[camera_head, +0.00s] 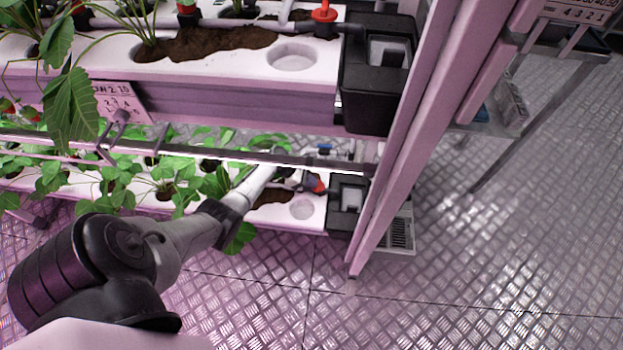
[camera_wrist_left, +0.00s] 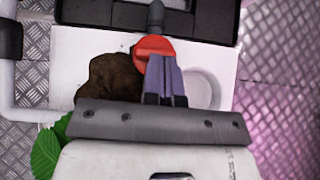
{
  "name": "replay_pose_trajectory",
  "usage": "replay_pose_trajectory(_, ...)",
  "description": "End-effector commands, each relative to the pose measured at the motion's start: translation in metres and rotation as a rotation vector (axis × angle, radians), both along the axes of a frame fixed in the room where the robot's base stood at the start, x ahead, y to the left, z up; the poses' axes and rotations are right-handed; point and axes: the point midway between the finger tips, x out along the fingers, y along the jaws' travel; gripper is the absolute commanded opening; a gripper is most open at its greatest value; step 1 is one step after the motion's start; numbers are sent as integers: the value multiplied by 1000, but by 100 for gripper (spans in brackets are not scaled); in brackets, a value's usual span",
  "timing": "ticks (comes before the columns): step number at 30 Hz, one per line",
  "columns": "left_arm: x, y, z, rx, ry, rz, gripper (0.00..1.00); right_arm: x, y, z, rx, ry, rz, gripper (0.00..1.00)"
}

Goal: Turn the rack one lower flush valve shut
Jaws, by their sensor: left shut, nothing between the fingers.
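The lower flush valve has a red handle (camera_head: 319,186) at the right end of the lower tier, beside a black box. In the left wrist view the red handle (camera_wrist_left: 148,46) sits at the end of a dark pipe. My left gripper (camera_head: 303,181) reaches down to the lower tier. Its fingers (camera_wrist_left: 164,62) are shut together, with nothing between them, and overlap the right side of the handle. I cannot tell whether they touch it. Part of the handle is hidden behind the fingers. My right gripper is in neither view.
An upper valve with a red handle (camera_head: 323,13) stands on the upper tier beside a black box (camera_head: 372,100). A pink post (camera_head: 425,120) stands right of the rack. Strawberry plants (camera_head: 215,180) crowd around my left arm.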

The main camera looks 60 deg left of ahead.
Motion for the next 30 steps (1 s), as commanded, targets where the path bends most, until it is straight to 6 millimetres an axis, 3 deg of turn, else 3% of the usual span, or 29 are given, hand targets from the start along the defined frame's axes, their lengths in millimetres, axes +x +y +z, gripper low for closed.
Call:
replay_pose_trajectory(18, -37, 38, 50, 2, -1, 2, 0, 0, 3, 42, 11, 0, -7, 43)
replay_pose_trajectory(26, -39, 39, 49, 7, -1, -7, 0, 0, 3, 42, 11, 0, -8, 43)
replay_pose_trajectory(30, -48, 24, 44, 97, -9, -124, 0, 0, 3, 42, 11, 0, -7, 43)
